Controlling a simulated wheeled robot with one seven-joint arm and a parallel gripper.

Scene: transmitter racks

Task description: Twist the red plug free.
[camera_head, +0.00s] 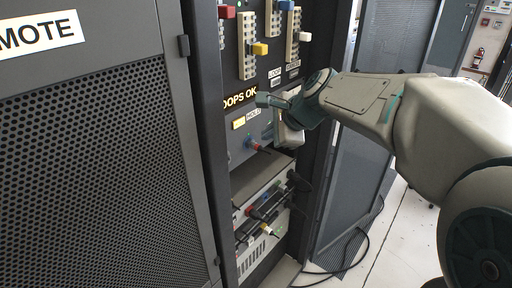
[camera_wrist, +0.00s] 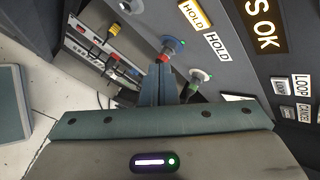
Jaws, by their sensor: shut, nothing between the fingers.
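A red-collared plug (camera_head: 258,149) sits in a blue round socket (camera_head: 249,143) low on the rack panel, with a dark cable behind it. In the wrist view the red collar (camera_wrist: 163,58) shows against the blue socket (camera_wrist: 173,44), just past my fingertips; the fingers hide what lies behind it. My gripper (camera_head: 260,100) is in front of the panel, above the plug in the head view. Its fingers (camera_wrist: 160,72) are shut and empty. I cannot tell from the wrist view whether they touch the plug.
A lower shelf holds equipment with several coloured cables (camera_head: 265,205). A perforated rack door (camera_head: 90,150) stands left, and a loose cable (camera_head: 350,262) lies on the floor.

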